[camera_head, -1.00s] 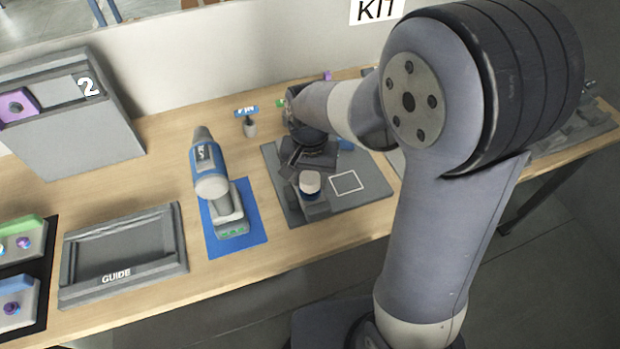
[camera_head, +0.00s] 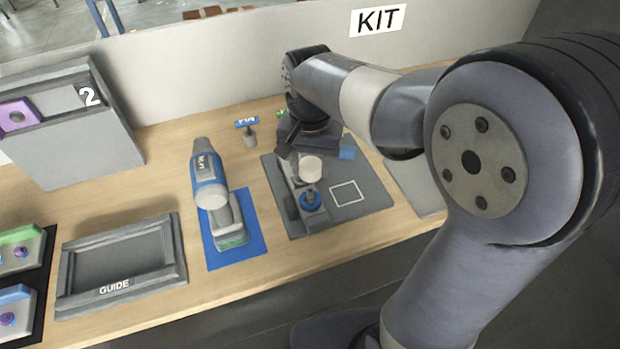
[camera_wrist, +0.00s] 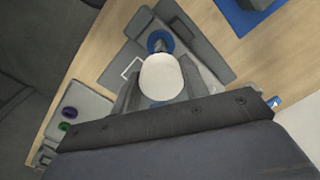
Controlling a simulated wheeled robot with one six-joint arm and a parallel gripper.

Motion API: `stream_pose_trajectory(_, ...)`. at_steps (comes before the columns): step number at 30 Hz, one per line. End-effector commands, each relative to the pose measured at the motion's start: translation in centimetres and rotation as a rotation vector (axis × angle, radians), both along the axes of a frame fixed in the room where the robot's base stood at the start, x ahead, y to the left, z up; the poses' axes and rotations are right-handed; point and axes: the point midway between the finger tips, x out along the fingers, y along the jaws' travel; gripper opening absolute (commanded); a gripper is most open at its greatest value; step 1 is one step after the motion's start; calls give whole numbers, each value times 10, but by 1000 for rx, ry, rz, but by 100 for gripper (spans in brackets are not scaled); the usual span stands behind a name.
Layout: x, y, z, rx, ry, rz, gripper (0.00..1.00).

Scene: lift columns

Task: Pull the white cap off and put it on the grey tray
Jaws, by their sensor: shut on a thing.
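The white cap (camera_head: 311,168) is held between my gripper's fingers, raised above the blue round part (camera_head: 310,202). In the wrist view the white cap (camera_wrist: 161,77) sits between the two fingers of my gripper (camera_wrist: 160,84), which is shut on it. Just past the cap, the blue part (camera_wrist: 160,40) shows with a grey stem, apart from the cap. The blue part stands in a fixture on a dark grey board (camera_head: 370,208) with a white square outline. A lighter grey flat tray (camera_head: 424,190) lies right of the board, partly hidden by my arm.
A blue and grey tool (camera_head: 210,180) stands on a blue mat left of the board. A GUIDE frame (camera_head: 120,258) lies farther left. The outlined square on the board is empty.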

Motion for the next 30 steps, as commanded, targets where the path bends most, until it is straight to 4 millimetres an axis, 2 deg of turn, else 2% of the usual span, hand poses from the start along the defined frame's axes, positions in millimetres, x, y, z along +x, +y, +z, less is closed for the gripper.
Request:
stream_pose_trajectory(3, 1, 0, 15, 1, -3, 0, 15)
stream_pose_trajectory(7, 0, 0, 23, 1, -1, 0, 15)
stream_pose_trajectory(30, 0, 0, 33, 0, 0, 0, 15)
